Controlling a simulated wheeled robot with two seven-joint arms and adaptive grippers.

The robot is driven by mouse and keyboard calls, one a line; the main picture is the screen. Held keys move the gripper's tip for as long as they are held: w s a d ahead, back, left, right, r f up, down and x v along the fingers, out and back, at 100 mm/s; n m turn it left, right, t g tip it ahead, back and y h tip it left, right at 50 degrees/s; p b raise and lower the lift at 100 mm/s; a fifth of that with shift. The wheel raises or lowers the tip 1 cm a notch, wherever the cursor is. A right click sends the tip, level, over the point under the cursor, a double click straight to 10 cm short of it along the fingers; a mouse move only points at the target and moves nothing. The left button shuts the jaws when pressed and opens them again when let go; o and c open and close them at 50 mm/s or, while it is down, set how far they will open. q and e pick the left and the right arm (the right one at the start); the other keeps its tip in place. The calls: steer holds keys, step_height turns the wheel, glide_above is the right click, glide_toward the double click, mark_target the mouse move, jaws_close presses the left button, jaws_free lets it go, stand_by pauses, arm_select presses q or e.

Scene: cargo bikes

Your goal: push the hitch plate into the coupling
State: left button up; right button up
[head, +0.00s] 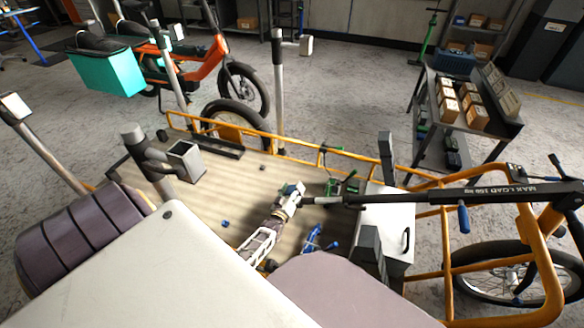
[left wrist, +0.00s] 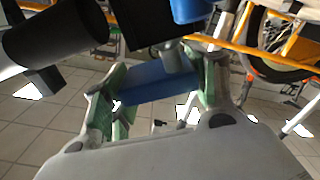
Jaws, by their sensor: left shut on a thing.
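My left gripper (head: 289,193) reaches over the wooden cargo deck, at the left end of a long black bar (head: 480,193) marked "MAX LOAD 100 kg". In the left wrist view its green-padded fingers (left wrist: 155,88) are shut on a blue grip (left wrist: 158,82). A black cylinder (left wrist: 50,40) and a dark block (left wrist: 148,22) are close above the fingers. I cannot tell the hitch plate or the coupling apart for certain; the contact at the bar's end is too small and partly covered by the gripper. My right gripper is not in view.
The cargo deck (head: 225,190) has an orange rail (head: 290,157) and several posts around it. A white box (head: 398,215) stands at its right. A blue tool (head: 313,238) lies near my arm. A table with cartons (head: 470,115) and an orange bike (head: 205,65) stand behind.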

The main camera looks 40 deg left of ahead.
arm_select(q)
steer(key=shift+w+d+f+b, duration=0.15)
steer(key=shift+d+f+b, duration=0.2)
steer(key=shift+f+b, duration=0.25)
stand_by(0.5)
steer(key=o, duration=1.2)
steer(key=shift+r, duration=5)
